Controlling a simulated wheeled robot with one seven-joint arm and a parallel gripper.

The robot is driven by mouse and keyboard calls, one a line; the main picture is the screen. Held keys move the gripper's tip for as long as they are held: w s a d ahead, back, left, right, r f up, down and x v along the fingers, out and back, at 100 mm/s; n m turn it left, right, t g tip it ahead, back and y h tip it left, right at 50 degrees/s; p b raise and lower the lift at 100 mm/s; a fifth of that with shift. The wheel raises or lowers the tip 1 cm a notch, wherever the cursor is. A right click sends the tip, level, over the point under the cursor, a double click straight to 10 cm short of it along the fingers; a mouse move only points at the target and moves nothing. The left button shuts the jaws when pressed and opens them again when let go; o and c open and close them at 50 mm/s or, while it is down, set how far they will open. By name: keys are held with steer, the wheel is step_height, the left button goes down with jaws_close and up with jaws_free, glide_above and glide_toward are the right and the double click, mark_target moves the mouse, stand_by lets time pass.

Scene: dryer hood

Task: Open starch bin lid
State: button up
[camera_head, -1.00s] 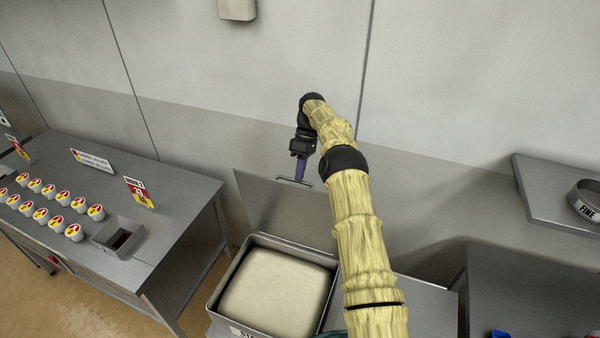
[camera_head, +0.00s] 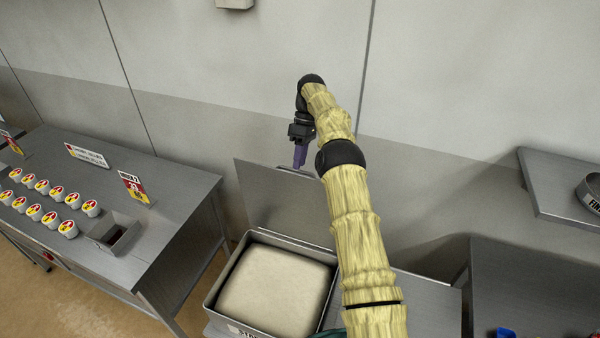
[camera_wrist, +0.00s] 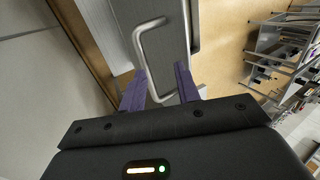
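The starch bin (camera_head: 323,258) stands open, with pale starch (camera_head: 275,290) filling it and a partly cut-off label on its front. Its grey lid (camera_head: 285,208) stands raised behind the bin, near the wall. A bar handle (camera_head: 298,172) shows near the lid's top edge. My gripper (camera_head: 300,164) is just above that edge, pointing down. In the wrist view my gripper (camera_wrist: 160,88) has its two purple fingers spread apart with nothing clamped between them. A metal handle (camera_wrist: 140,45) on a grey panel lies just beyond the fingers there.
A table (camera_head: 165,220) on the left carries rows of white-lidded cups, small signs and a small open metal box (camera_head: 117,236). On the right are a shelf (camera_head: 560,195) with a round sieve (camera_head: 592,190) and a lower grey counter (camera_head: 520,285). The wall is close behind the lid.

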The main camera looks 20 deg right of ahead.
step_height(320, 180, up, 4)
steer(key=shift+s+r+p, duration=0.1)
steer(key=shift+r+p, duration=0.15)
steer(key=shift+p, duration=0.6)
steer(key=shift+f, duration=0.1)
